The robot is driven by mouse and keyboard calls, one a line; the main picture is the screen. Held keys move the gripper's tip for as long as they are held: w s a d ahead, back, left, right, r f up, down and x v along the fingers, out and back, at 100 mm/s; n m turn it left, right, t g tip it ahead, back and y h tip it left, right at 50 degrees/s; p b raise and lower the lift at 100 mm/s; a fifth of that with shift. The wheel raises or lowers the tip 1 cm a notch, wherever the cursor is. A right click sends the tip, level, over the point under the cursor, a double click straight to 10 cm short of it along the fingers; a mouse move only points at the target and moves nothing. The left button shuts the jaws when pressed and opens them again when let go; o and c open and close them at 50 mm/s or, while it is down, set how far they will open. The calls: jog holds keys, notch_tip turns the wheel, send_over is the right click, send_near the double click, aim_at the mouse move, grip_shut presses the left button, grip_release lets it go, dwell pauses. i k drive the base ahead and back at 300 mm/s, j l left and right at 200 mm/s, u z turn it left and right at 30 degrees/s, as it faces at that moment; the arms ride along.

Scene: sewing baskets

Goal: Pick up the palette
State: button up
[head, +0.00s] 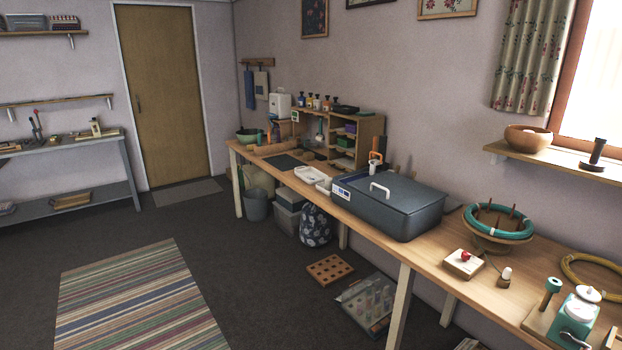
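I cannot tell for sure which thing is the palette. A small white shallow tray (309,174) lies on the long wooden table, left of the big grey lidded box; it may be the palette, but its details are too small to make out. A second small white piece (324,186) lies just right of it, close to the grey box. My gripper is not in view.
The long wooden table (350,213) runs along the right wall. On it stand the grey lidded box (392,205), a wooden shelf unit (367,130) and a teal ring stand (498,228). A perforated wooden block (329,270) lies on the floor. The striped rug (137,300) is clear.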

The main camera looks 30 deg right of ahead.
aim_at(310, 175)
jog(key=i+l, duration=0.15)
jog(key=i, duration=0.5)
jog(key=i+l, duration=0.2)
jog(key=i, duration=0.4)
jog(key=i+l, duration=0.15)
jog(key=i, duration=0.5)
jog(key=i+l, duration=0.15)
jog(key=i, duration=0.45)
jog(key=i+l, duration=0.15)
jog(key=i, duration=0.5)
jog(key=i+l, duration=0.2)
jog(key=i, duration=0.4)
